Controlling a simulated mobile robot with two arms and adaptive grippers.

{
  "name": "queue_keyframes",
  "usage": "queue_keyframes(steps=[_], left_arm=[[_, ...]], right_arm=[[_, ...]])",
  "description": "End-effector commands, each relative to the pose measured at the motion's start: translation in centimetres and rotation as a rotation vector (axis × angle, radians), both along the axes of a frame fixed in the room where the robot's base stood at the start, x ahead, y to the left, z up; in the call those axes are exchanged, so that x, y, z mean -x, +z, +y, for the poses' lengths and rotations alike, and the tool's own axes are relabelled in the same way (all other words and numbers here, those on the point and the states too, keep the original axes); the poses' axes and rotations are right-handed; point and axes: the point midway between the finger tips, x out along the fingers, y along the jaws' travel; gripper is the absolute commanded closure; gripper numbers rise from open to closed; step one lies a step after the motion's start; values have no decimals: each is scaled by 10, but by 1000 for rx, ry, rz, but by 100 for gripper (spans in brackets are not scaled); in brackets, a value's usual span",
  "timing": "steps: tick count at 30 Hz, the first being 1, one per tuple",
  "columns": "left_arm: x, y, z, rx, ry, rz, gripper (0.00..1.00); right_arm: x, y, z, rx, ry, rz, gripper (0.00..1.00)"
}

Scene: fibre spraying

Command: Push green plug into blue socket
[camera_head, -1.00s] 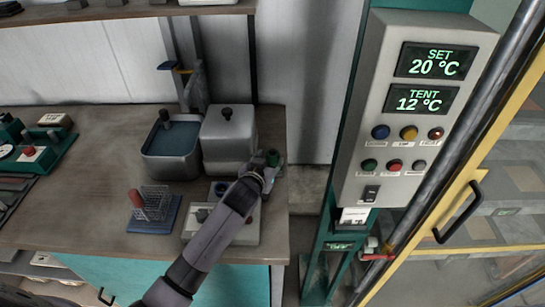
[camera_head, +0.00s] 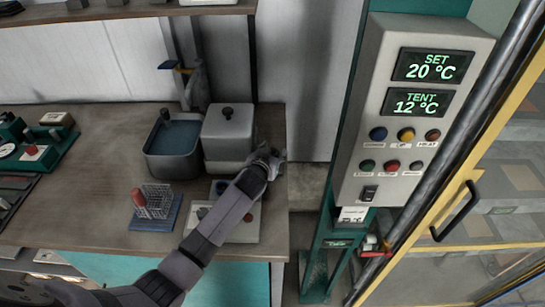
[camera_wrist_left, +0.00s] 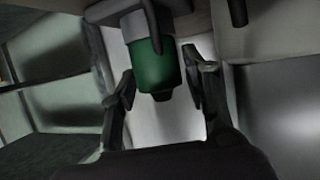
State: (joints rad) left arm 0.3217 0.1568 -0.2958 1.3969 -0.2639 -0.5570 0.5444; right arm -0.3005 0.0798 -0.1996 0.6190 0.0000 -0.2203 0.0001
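My left gripper (camera_head: 270,160) is over the right end of the bench, beside the grey lidded box. In the left wrist view its two fingers (camera_wrist_left: 160,85) stand apart. The green plug (camera_wrist_left: 150,62) shows between and beyond them, with a visible gap to the right finger. The plug is not discernible in the head view, where the gripper covers that area. My right gripper is not in view.
A grey lidded box (camera_head: 228,135) and an open basin of liquid (camera_head: 172,150) stand behind the arm. A wire rack (camera_head: 156,200) on a blue base is to the left. A control panel (camera_head: 410,110) and a yellow-framed door (camera_head: 470,165) are on the right.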

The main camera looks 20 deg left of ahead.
Motion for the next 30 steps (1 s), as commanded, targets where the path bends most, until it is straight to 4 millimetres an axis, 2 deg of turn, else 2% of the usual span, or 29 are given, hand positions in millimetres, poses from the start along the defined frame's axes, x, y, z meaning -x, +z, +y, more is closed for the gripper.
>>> queue_keyframes(steps=[2,17,25,30], left_arm=[[0,0,0,0,0,0,64],[0,0,0,0,0,1,97],[0,2,0,0,0,-1,97],[-1,14,0,-1,1,-4,97]], right_arm=[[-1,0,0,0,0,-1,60],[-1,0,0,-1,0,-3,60],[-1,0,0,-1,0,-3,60],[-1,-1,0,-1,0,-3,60]])
